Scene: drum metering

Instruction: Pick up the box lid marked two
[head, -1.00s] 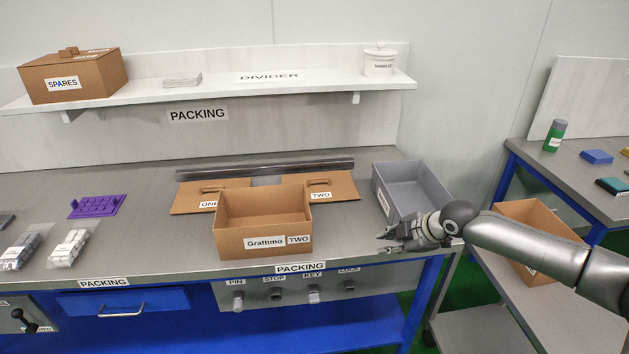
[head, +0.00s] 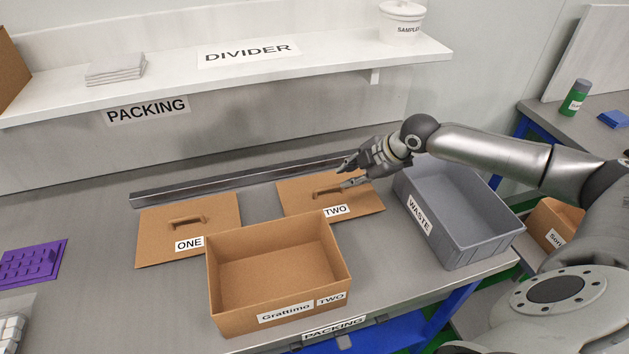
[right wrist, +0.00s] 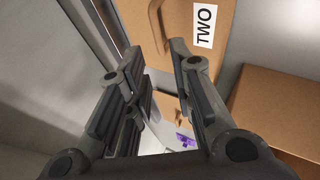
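The box lid marked TWO (head: 300,199) lies flat on the bench behind the open box. Its raised handle (head: 328,191) stands on top, with the TWO label at its front edge. In the right wrist view the lid (right wrist: 190,60) shows beyond the fingers, with part of the handle (right wrist: 157,22). My right gripper (head: 346,174) is open and empty, at the handle's right end and seemingly just above the lid. Whether it touches the handle I cannot tell. My left gripper is not in view.
An open cardboard box labelled Grattimo TWO (head: 280,306) stands in front of the lid. The lid marked ONE (head: 215,215) lies to the left. A grey WASTE bin (head: 470,250) stands to the right. A metal bar (head: 230,182) lies behind, below the shelf (head: 250,70).

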